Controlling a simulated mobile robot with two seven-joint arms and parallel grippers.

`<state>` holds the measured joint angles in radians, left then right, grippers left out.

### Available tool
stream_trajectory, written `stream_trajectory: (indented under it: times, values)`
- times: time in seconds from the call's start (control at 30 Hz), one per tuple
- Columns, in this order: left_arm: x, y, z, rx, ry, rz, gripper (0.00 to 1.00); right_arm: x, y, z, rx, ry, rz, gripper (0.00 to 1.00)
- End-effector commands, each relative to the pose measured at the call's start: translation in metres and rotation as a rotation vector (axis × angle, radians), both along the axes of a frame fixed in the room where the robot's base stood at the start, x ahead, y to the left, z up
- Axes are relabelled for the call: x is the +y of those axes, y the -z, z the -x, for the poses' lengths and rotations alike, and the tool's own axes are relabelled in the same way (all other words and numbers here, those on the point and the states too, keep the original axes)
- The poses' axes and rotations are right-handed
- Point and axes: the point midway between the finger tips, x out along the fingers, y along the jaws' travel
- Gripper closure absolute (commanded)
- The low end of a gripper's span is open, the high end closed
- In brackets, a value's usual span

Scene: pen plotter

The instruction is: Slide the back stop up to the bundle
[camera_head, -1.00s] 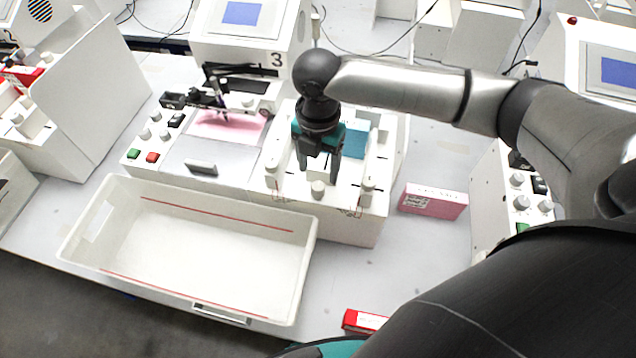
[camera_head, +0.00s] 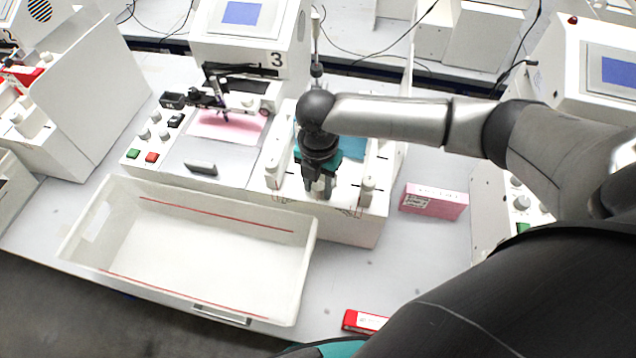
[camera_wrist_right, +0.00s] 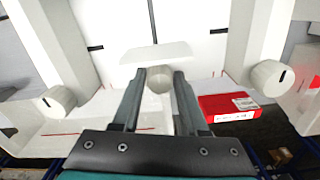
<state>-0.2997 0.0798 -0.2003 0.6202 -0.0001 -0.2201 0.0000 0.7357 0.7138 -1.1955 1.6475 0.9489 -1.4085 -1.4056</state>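The white feed bed (camera_head: 352,222) stands right of the plotter, with a teal bundle (camera_head: 355,147) on it, partly hidden by my right arm. My right gripper (camera_head: 320,192) points down at the front middle of the bed. In the right wrist view, its two fingers (camera_wrist_right: 160,76) are on either side of the round knob of the white back stop (camera_wrist_right: 155,53) and look closed on it. In the head view the gripper mostly hides this knob. The bundle cannot be made out in the wrist view. My left gripper is not in view.
White side knobs (camera_head: 367,190) flank the bed. A white tray (camera_head: 75,230) stands at the front left. A pink box (camera_head: 434,202) lies right of the bed, and a red box (camera_head: 362,321) lies near the front edge. The plotter (camera_head: 205,150) holds a pink sheet.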

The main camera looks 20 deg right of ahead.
Motion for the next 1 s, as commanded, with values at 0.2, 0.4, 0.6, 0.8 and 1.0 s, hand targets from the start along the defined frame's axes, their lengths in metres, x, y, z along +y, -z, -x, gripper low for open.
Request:
stream_trajectory:
  times: [0.2, 0.4, 0.6, 0.8, 1.0]
  values:
    - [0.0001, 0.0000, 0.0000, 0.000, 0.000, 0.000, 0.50, -0.0002, -0.0003, -0.0001, 0.000, 0.000, 0.000, 0.83]
    - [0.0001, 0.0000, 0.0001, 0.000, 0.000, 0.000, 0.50, -0.0004, -0.0004, 0.0000, 0.001, 0.000, 0.001, 1.00]
    - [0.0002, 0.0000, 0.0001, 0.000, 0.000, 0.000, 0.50, -0.0005, -0.0004, 0.0000, 0.000, 0.001, 0.001, 1.00]
    - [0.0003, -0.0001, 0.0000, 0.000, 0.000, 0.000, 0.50, -0.0006, -0.0005, 0.0000, 0.000, 0.001, 0.001, 1.00]
    - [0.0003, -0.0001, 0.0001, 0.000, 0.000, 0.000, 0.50, -0.0008, -0.0005, -0.0001, 0.000, 0.001, 0.001, 1.00]
